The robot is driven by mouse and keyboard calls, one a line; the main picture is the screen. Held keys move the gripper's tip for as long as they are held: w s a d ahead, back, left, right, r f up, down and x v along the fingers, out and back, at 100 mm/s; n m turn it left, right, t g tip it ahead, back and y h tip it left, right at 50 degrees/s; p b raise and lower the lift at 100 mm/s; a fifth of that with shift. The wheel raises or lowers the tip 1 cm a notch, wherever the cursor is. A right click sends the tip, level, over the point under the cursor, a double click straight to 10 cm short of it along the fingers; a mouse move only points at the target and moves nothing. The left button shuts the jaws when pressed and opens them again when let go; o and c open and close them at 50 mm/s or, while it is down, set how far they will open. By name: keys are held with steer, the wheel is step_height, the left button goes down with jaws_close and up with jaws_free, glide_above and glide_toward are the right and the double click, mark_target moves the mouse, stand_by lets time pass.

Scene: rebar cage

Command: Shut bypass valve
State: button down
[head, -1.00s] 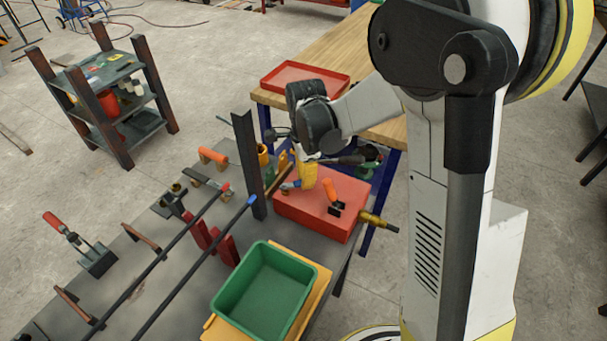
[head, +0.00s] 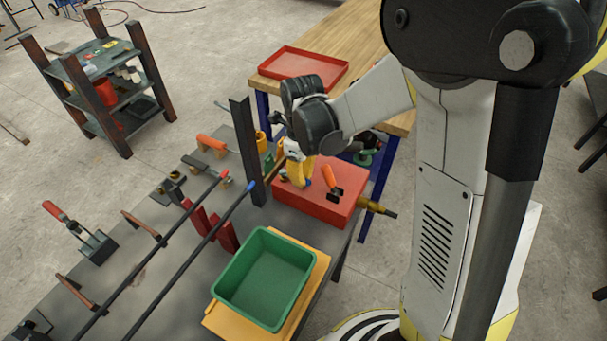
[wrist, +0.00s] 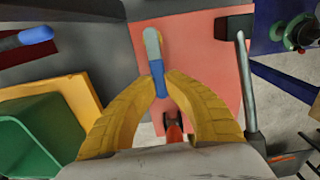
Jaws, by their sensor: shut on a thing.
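My gripper (wrist: 162,88) has yellow fingers and is shut on the blue end of a small lever (wrist: 154,60). The lever's grey part stretches away from the fingers, over the red box (wrist: 195,45). I take this lever to be the bypass valve's handle; its body is hidden. In the head view, my gripper (head: 299,176) is low at the left part of the red box (head: 322,207), beside a dark upright post (head: 245,150). A speck of blue shows at the fingers there; my wrist hides most of the grip.
An orange-handled tool (head: 329,176) lies on the red box, close to my fingers. A brass fitting (head: 376,207) sticks out at the right. A green bin (head: 265,278) stands in front on a yellow board. Long bars (head: 190,255) cross the dark bench. A green handwheel (wrist: 300,32) is at the right.

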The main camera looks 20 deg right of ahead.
steer(key=shift+s+f, duration=0.1)
stand_by(0.3)
steer(key=c, duration=1.4)
jaws_free()
step_height(320, 180, up, 12)
steer(key=shift+r, duration=0.1)
